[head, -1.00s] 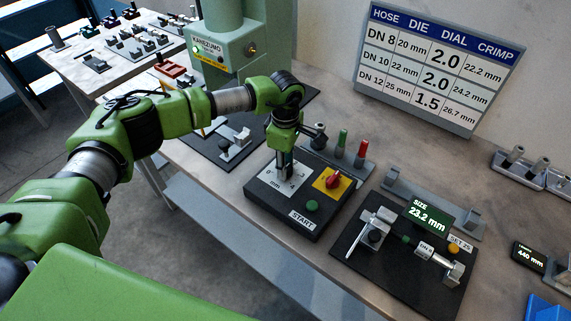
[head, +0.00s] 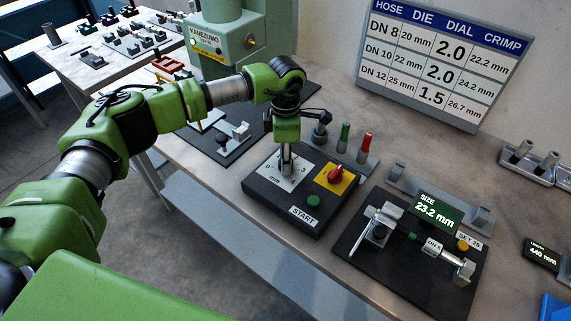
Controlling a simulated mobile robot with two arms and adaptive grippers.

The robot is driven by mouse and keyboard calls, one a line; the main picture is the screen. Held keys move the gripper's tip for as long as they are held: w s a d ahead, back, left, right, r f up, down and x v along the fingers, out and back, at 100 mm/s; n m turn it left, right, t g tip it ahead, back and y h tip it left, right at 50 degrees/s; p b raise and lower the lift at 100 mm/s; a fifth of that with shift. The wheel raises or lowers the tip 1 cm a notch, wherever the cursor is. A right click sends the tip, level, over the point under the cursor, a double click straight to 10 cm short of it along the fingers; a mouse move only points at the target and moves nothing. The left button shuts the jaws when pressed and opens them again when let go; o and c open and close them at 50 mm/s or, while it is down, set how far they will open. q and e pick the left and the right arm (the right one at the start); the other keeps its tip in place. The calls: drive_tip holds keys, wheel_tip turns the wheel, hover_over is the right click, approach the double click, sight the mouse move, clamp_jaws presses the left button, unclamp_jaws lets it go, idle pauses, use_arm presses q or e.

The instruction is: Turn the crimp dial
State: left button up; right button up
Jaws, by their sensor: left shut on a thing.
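The crimp dial sits on a white scale plate (head: 274,171) marked in mm, on the dark control box (head: 300,205). My left gripper (head: 287,168) points straight down over this plate and is shut on the dial knob, which its fingers mostly hide. The dial's setting cannot be read. The box also carries a red switch (head: 336,174) on a yellow plate and a green button (head: 313,201) above a START label. My right gripper is not in view.
A gauge fixture (head: 410,245) with a display (head: 434,212) reading 23.2 mm stands to the right. A rack with green and red handled tools (head: 345,138) is close behind the box. A HOSE DIE DIAL CRIMP chart (head: 440,62) hangs at the back.

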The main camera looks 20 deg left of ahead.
use_arm(q)
drive_tip(key=n+b, duration=0.2)
drive_tip(key=n, duration=0.1)
drive_tip(key=shift+f, duration=0.15)
drive_tip(key=shift+n+b, duration=1)
drive_tip(key=shift+n, duration=0.7)
drive_tip(key=shift+r, duration=0.2)
drive_tip(key=o, duration=1.1)
wheel_tip(320, 180, up, 12)
drive_tip(key=shift+f, duration=0.1)
